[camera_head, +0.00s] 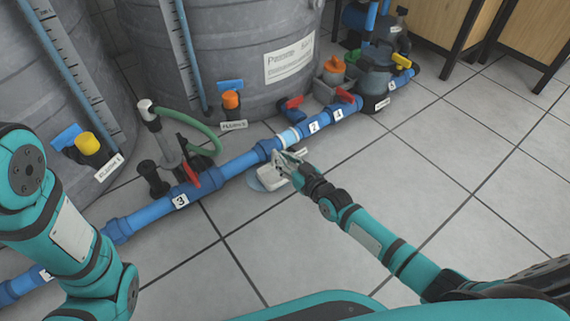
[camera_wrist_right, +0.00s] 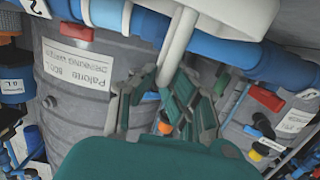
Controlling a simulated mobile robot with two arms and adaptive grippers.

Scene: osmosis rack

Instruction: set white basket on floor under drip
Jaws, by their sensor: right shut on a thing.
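The white basket (camera_head: 270,176) is low beside the blue pipe in the head view, mostly hidden by my right gripper (camera_head: 290,160). In the right wrist view, its white body (camera_wrist_right: 240,12) fills the top and a white handle (camera_wrist_right: 178,42) runs down to the jaws. My right gripper (camera_wrist_right: 160,105) is shut on it. I cannot tell whether the basket touches the floor. A pale bluish patch (camera_head: 256,185) shows on the floor at its left edge. The pipe has a light section with a white band (camera_head: 289,138) just above. My left arm shows, but its gripper is out of view.
The blue pipe (camera_head: 240,162) runs diagonally across the floor, with red-handled valves (camera_head: 190,174) and a green hose (camera_head: 208,138). Large grey tanks (camera_head: 225,50) stand behind it. A pump (camera_head: 375,75) and wooden cabinets (camera_head: 460,25) are at the back right. Tiled floor (camera_head: 440,150) is clear on the right.

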